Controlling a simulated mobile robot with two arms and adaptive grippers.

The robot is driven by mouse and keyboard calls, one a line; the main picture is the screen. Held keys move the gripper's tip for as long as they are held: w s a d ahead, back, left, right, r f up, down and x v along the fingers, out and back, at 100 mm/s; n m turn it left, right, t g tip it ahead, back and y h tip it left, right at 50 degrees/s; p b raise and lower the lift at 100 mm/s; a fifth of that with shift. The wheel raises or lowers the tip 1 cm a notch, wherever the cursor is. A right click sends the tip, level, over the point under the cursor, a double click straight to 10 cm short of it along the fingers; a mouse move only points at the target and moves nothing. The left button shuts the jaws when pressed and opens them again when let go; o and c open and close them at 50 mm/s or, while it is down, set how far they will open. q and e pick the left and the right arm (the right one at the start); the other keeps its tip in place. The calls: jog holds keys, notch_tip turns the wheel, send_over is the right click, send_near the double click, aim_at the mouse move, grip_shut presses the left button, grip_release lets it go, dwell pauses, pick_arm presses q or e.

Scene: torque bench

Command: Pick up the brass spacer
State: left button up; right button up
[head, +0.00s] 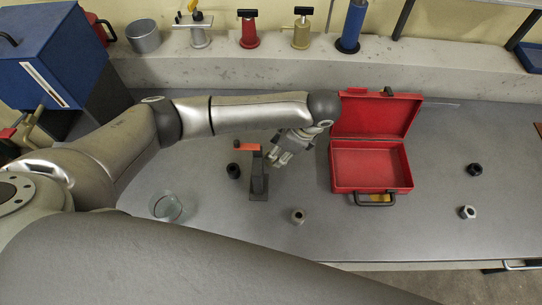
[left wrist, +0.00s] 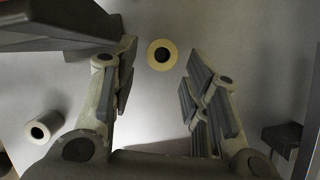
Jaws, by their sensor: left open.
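A pale brass-toned ring, which looks like the brass spacer (left wrist: 153,51), lies on the bench in the left wrist view. It shows beyond and between my left fingertips, with its dark hole toward the camera. In the head view a small tan-grey spacer (head: 297,217) stands on the bench in front of my left gripper (head: 281,158); I cannot tell for sure that it is the same piece. My left gripper is open and empty above the bench, and it shows large in the left wrist view (left wrist: 158,85). My right gripper is not in view.
A dark stand with an orange top (head: 259,186) is close beside my left gripper. A black collar (head: 233,171) and a glass bowl (head: 168,207) lie left. An open red case (head: 369,168) stands right. A pale cylinder (left wrist: 43,127) shows in the wrist view.

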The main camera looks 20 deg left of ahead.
pick_arm(q)
jog(key=p+x, duration=0.1)
jog(key=x, duration=0.2)
jog(key=shift+w+a+f, duration=0.15)
jog(key=shift+f, duration=0.2)
jog(key=shift+a+f, duration=0.1)
jog(key=shift+f, duration=0.35)
jog(key=c, duration=0.7)
jog(key=shift+c, duration=0.9)
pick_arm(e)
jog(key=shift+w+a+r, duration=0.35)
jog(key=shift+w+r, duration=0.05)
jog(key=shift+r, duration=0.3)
